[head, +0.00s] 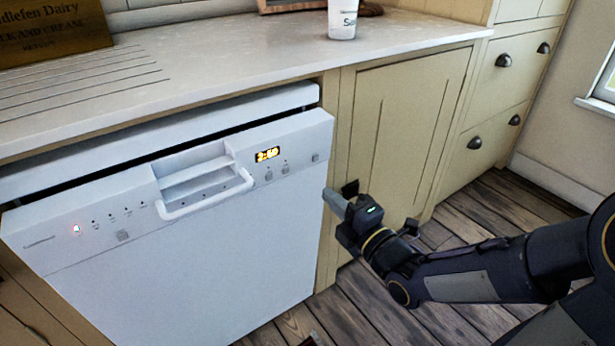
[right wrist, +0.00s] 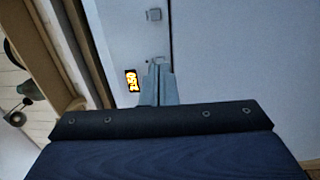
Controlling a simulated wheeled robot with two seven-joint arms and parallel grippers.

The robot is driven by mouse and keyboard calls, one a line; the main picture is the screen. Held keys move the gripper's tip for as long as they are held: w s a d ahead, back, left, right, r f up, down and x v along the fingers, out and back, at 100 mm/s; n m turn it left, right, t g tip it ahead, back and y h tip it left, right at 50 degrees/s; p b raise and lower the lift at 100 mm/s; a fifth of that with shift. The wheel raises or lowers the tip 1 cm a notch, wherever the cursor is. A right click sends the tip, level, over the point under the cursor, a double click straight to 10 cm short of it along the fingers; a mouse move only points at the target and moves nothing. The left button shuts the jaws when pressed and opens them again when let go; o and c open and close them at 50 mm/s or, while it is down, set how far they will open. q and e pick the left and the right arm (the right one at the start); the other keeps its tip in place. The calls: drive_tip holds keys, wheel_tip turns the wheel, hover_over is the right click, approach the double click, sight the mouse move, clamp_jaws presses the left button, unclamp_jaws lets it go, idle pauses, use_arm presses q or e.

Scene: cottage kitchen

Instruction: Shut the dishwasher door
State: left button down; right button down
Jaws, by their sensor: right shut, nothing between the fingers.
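The white dishwasher door (head: 190,265) stands nearly upright, with a dark gap along its top between it and the body (head: 165,125), so it is slightly ajar. Its handle (head: 207,198) is a loop in the middle of the control panel, and a lit display (head: 267,154) is to the right. My right gripper (head: 338,202) is shut and empty, at the door's right edge; I cannot tell whether it touches. In the right wrist view the shut fingers (right wrist: 160,78) point at the panel beside the display (right wrist: 131,81). My left gripper is not in view.
A pale countertop (head: 230,55) runs above the dishwasher, with a white cup (head: 342,20) and a wooden sign (head: 50,30) on it. A cream cabinet (head: 400,130) and drawers (head: 510,75) stand to the right. The wooden floor (head: 490,210) in front of them is open.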

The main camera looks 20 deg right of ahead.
sight(299, 165)
drive_tip(key=b+x, duration=0.1)
drive_tip(key=x, duration=0.8)
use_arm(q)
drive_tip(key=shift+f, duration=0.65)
